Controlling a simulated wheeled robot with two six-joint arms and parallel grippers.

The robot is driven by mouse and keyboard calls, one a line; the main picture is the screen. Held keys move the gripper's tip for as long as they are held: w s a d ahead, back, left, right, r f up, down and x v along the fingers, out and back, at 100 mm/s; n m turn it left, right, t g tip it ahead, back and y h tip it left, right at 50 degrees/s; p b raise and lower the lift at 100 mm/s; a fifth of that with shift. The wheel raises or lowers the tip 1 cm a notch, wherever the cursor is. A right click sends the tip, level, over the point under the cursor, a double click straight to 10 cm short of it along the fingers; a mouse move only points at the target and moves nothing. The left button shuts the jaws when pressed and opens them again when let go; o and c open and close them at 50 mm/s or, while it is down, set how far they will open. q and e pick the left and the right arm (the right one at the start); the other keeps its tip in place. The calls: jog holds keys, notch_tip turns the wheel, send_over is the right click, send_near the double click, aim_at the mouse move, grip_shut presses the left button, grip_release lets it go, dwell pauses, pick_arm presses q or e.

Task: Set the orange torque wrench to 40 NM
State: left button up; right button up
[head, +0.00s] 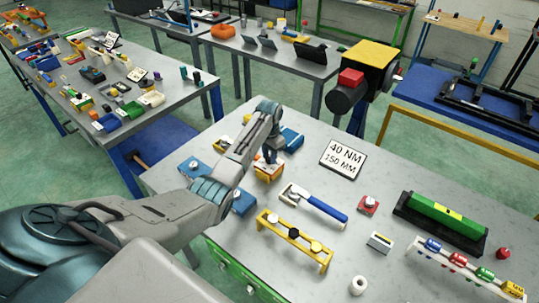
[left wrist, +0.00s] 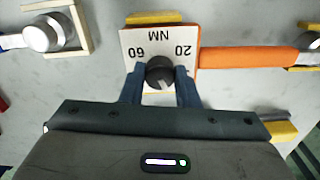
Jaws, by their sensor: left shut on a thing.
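The orange torque wrench (head: 267,173) lies on the grey workbench, mostly hidden under my left gripper in the head view. In the left wrist view its orange handle (left wrist: 250,57) runs to the right from a white dial plate (left wrist: 135,42). The plate reads NM, 60 and 20, upside down in this view. My left gripper (left wrist: 161,80) is shut on the black dial knob (left wrist: 160,71), with one blue finger on each side. I cannot tell the exact setting from the knob. A sign (head: 343,160) on the bench reads 40 NM, 150 MM.
A green level-like block (head: 447,219) is farther right. Blue boxes (head: 290,139) sit close to the gripper.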

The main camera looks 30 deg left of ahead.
aim_at(269, 157)
pick_arm(q)
jog(key=m, duration=0.4)
jog(key=shift+m, duration=0.3)
dwell(0.5)
jog(key=o, duration=1)
notch_tip(269, 157, up, 11)
jog(key=b, duration=0.4)
jog(key=shift+f, duration=0.15)
